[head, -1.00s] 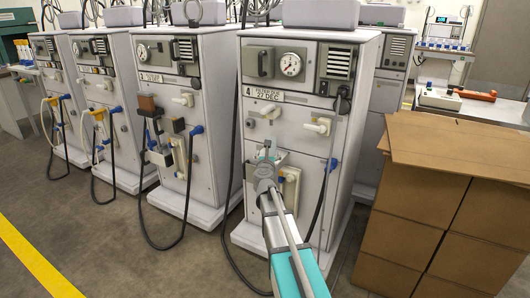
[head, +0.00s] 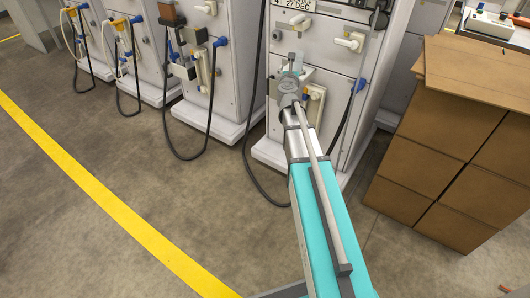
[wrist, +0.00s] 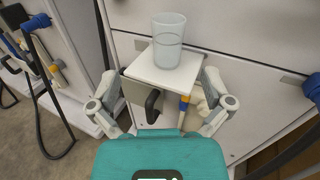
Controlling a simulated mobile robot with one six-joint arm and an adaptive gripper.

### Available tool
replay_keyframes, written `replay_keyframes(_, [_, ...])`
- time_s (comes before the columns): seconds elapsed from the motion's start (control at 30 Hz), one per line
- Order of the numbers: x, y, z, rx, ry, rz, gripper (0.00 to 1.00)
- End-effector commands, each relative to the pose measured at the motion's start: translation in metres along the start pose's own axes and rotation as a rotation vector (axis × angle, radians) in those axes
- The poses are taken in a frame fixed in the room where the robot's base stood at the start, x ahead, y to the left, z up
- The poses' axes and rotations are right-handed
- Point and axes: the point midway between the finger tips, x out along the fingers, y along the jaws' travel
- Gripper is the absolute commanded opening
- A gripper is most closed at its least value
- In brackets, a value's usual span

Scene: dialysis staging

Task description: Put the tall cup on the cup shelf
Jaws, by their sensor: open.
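A tall, translucent pale grey cup (wrist: 168,40) stands upright on a small white shelf (wrist: 153,76) at the front of a machine in the wrist view. My gripper (wrist: 160,84) is open, one finger on each side of the shelf and below the cup. Nothing is held between its fingers. In the head view my gripper (head: 289,84) is in front of the machine labelled 4 and partly hides the shelf there. The cup is too small to make out clearly in that view.
A black hook (wrist: 152,104) and a blue-and-orange connector (wrist: 184,106) are below the shelf. Stacked cardboard boxes (head: 435,140) stand right of the machine. Other machines (head: 208,75) with hanging black hoses stand to the left. The floor (head: 140,165) in front is clear, with a yellow line.

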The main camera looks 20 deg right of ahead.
Motion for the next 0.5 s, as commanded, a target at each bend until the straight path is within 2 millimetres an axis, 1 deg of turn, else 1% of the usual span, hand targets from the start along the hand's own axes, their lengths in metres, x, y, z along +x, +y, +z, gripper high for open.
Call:
replay_keyframes(0.17, [-0.017,0.031,0.004,-0.194,-0.032,0.131,1.0])
replay_keyframes(0.27, [-0.034,0.058,0.004,-0.378,-0.064,0.25,1.0])
replay_keyframes(0.37, [-0.057,0.089,-0.002,-0.598,-0.105,0.392,1.0])
replay_keyframes(0.4, [-0.068,0.101,-0.006,-0.694,-0.124,0.452,1.0])
replay_keyframes(0.47, [-0.085,0.118,-0.013,-0.833,-0.153,0.541,1.0])
replay_keyframes(0.5, [-0.096,0.128,-0.019,-0.927,-0.174,0.602,1.0])
